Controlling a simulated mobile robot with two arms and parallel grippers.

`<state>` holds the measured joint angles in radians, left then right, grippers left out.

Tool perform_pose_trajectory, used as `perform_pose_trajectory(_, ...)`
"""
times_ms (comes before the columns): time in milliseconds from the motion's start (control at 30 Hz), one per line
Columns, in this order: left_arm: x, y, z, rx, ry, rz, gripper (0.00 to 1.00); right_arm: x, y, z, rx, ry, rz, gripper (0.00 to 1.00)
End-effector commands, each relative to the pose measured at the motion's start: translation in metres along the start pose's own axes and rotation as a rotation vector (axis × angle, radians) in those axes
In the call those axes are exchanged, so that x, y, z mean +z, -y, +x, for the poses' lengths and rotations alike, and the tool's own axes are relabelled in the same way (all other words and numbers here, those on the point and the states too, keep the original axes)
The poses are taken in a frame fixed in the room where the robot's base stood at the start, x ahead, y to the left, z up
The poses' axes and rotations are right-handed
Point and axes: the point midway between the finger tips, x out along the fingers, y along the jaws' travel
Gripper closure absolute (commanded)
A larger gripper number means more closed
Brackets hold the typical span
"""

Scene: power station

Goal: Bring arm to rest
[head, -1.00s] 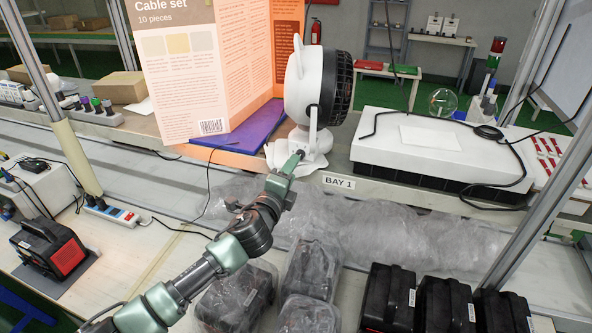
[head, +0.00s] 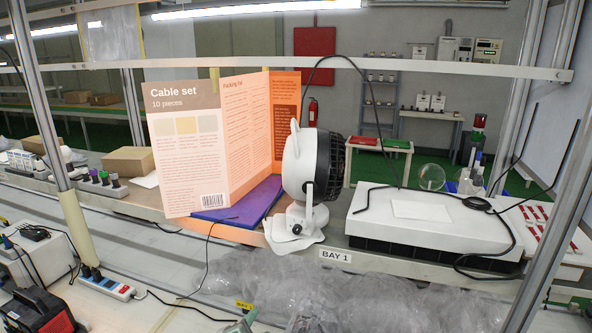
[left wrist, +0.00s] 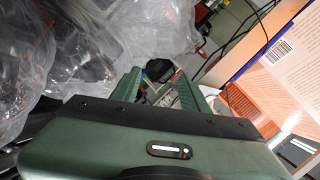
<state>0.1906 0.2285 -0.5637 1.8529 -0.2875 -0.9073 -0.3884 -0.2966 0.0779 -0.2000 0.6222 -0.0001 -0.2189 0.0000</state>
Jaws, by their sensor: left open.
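My left gripper (left wrist: 158,88) shows in the left wrist view with its two green fingers apart and nothing between them. A dark object and some cables lie beyond the fingertips, too small to name. My right gripper is in neither view.
A folded cable set board (head: 190,150) stands beside the fan, and also shows in the left wrist view (left wrist: 285,75). Clear plastic wrap (head: 350,292) lies before the BAY 1 shelf. A white box (head: 430,222) is at right. Metal posts (head: 45,95) flank the bench.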

Motion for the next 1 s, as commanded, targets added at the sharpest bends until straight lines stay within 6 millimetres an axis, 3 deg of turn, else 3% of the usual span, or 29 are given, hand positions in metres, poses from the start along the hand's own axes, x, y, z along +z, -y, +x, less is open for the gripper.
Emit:
perform_pose_trajectory(33,0.026,-0.025,-0.023,0.066,0.067,-0.127,0.55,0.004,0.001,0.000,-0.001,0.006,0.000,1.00)
perform_pose_trajectory(100,0.059,-0.052,-0.054,0.144,0.165,-0.290,0.55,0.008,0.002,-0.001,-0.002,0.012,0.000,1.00)
perform_pose_trajectory(200,0.096,-0.083,-0.098,0.229,0.294,-0.469,0.55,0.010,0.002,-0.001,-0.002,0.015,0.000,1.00)
perform_pose_trajectory(300,0.120,-0.103,-0.134,0.283,0.393,-0.589,0.55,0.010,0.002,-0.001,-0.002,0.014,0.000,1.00)
perform_pose_trajectory(500,0.151,-0.129,-0.191,0.353,0.542,-0.745,0.55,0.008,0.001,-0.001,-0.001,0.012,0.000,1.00)
perform_pose_trajectory(800,0.179,-0.152,-0.265,0.416,0.727,-0.901,0.55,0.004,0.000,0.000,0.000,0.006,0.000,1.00)
perform_pose_trajectory(833,0.182,-0.154,-0.272,0.421,0.745,-0.915,0.55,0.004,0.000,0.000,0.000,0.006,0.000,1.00)
perform_pose_trajectory(1000,0.202,-0.190,-0.236,0.430,0.752,-0.905,0.55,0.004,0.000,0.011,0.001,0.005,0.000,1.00)
